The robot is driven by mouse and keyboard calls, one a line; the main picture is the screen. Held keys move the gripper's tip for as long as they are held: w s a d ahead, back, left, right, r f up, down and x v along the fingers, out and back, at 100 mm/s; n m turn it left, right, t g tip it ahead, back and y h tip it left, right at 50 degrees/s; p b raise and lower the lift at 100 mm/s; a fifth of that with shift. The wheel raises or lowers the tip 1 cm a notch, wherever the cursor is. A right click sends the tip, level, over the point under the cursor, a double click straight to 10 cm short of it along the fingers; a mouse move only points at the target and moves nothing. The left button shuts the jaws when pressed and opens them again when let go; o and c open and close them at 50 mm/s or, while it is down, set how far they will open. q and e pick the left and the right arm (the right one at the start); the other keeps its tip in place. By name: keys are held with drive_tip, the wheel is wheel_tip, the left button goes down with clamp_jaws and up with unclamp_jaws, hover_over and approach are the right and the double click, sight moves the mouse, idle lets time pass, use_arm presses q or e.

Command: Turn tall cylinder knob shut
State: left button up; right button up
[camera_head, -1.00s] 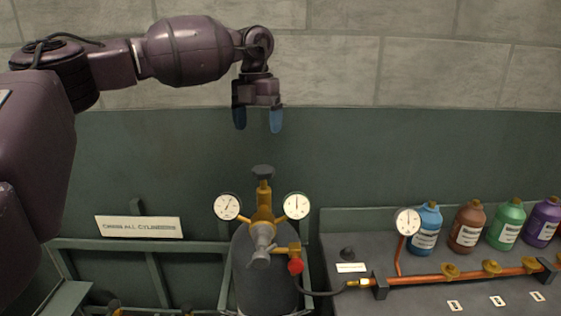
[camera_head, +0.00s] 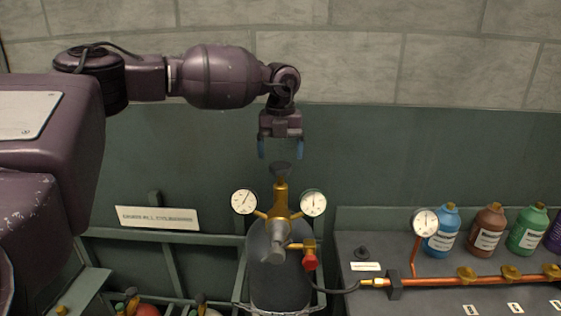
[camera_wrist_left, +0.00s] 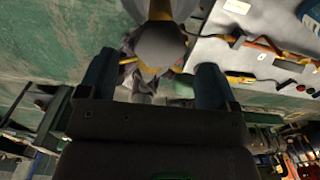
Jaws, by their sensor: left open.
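The tall grey cylinder (camera_head: 279,275) stands in a rack at the lower middle of the head view. A brass valve with two white gauges sits on its top. The dark round knob (camera_head: 281,169) tops the brass stem. My left gripper (camera_head: 280,150) is open and points down just above the knob, its blue fingertips spread to either side. In the left wrist view the knob (camera_wrist_left: 160,45) shows as a grey disc between the fingertips (camera_wrist_left: 155,75), and the fingers appear not to touch it. My right gripper is in neither view.
A bench at right holds a copper pipe (camera_head: 460,281) with brass valves, a gauge (camera_head: 425,222) and several coloured bottles (camera_head: 487,230). A red knob (camera_head: 310,262) is on the cylinder's side outlet. A sign (camera_head: 157,218) hangs at left above smaller cylinders.

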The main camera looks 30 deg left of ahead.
sight(281, 165)
use_arm(q)
drive_tip(key=shift+f, duration=1.75)
drive_tip(key=shift+c, duration=0.3)
drive_tip(key=c, duration=0.9)
drive_tip(key=shift+o, duration=0.2)
